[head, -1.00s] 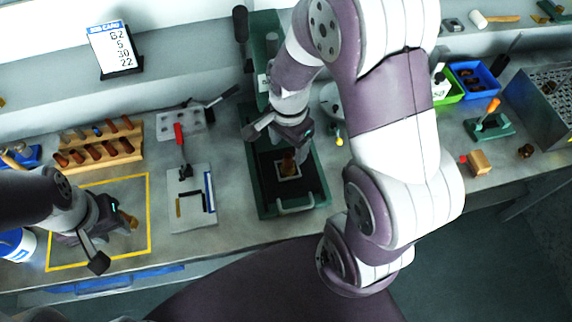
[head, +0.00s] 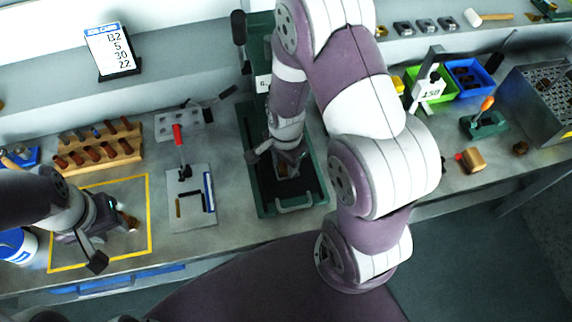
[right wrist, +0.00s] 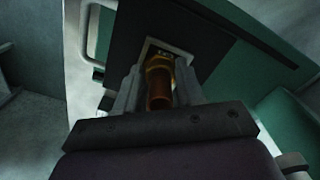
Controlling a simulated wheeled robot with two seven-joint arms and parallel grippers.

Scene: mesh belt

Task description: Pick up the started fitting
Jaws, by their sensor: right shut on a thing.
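The fitting, a copper tube with a brass collar (right wrist: 159,88), stands in a pale square nest on the dark plate of the green press, seen in the right wrist view. My right gripper (right wrist: 157,92) is shut on it, one finger on each side. In the head view my right gripper (head: 289,170) is low over the press bed and mostly hides the fitting. My left gripper (head: 122,217) hangs over the yellow-taped square; a small brownish thing (head: 131,222) shows at its fingertips, and I cannot tell whether it is held.
The green press (head: 257,199) frames my right gripper closely. Left of it are a toggle-clamp plate (head: 178,214), a wooden rack (head: 97,155) of copper pieces and a job card (head: 112,49). Green (head: 447,94) and blue (head: 470,75) bins stand at the right.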

